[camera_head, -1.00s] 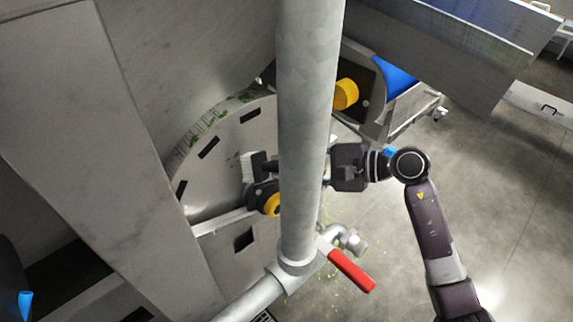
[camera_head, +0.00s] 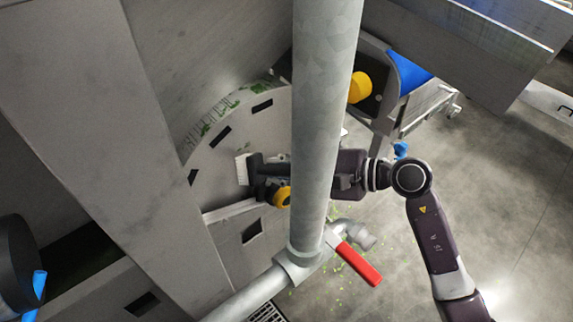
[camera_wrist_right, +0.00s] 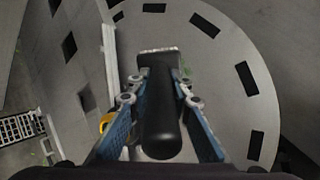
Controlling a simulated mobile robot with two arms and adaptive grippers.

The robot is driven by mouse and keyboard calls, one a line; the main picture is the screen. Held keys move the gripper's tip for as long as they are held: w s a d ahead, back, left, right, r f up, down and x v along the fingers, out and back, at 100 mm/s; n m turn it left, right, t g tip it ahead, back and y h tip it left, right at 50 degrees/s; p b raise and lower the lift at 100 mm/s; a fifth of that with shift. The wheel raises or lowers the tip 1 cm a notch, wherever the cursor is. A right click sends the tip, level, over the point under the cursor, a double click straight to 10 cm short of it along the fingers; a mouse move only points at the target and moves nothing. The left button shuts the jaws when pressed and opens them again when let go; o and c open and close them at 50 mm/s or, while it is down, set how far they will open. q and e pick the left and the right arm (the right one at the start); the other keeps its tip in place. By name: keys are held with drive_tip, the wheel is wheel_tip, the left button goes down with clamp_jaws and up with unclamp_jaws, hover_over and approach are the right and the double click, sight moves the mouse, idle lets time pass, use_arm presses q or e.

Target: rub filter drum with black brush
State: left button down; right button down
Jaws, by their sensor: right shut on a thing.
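The filter drum (camera_head: 222,168) is a large grey disc with dark slots and green bits along its rim, left of the pipe. It fills much of the right wrist view (camera_wrist_right: 225,60). My right gripper (camera_head: 284,172) reaches behind the pipe from the right and is shut on the black brush (camera_head: 257,178). In the right wrist view the brush handle (camera_wrist_right: 160,115) lies between the blue-padded fingers, with the pale bristle end toward the drum face. I cannot tell whether the bristles touch it.
A thick grey vertical pipe (camera_head: 325,110) hides part of my right gripper. A red valve lever (camera_head: 358,264) sticks out at its foot. One yellow knob (camera_head: 282,196) is beside the brush, another (camera_head: 360,87) farther back. Open floor (camera_head: 400,260) lies to the right.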

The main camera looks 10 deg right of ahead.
drive_tip(key=shift+s+a, duration=0.75)
drive_tip(key=shift+a, duration=0.1)
drive_tip(key=shift+w+d+f+b, duration=0.1)
drive_tip(key=shift+w+d+b, duration=0.3)
drive_tip(key=shift+d+b, duration=0.3)
drive_tip(key=shift+w+d, duration=0.15)
drive_tip(key=shift+d, duration=0.3)
drive_tip(key=shift+d, duration=0.1)
